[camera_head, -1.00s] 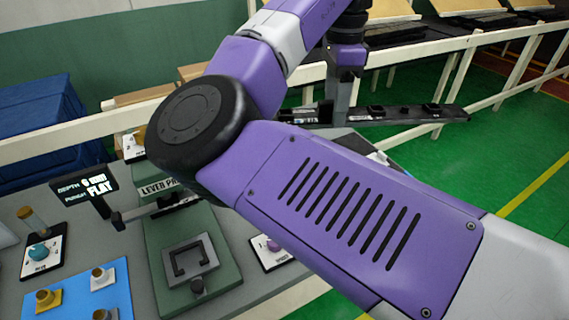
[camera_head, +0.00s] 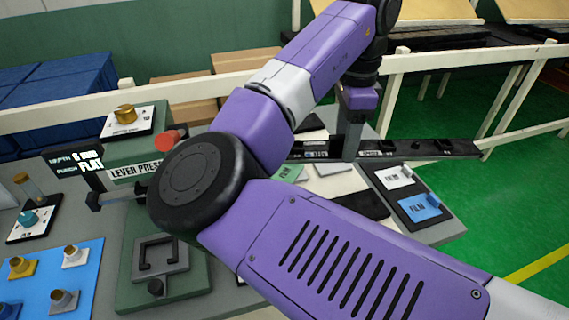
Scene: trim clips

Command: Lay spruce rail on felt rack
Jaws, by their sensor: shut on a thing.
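My gripper (camera_head: 352,132) points down and is shut on a long, dark, narrow rail (camera_head: 430,149), gripped left of the middle of its visible length. I take this for the spruce rail, though its small labels are too blurred to read. The rail lies about level across the picture, above the far side of the bench. Its right end reaches out over the green floor, and its left part is hidden behind my purple arm. I cannot pick out the felt rack for certain. A black flat panel (camera_head: 362,206) on the bench is partly hidden by my arm.
A dark tray (camera_head: 425,222) with white and blue FILM cards lies at the bench's right end. The green lever press (camera_head: 165,285), a blue mat (camera_head: 50,268) with knobs and a red knob (camera_head: 170,140) stand left. A white fence (camera_head: 225,80) runs behind.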

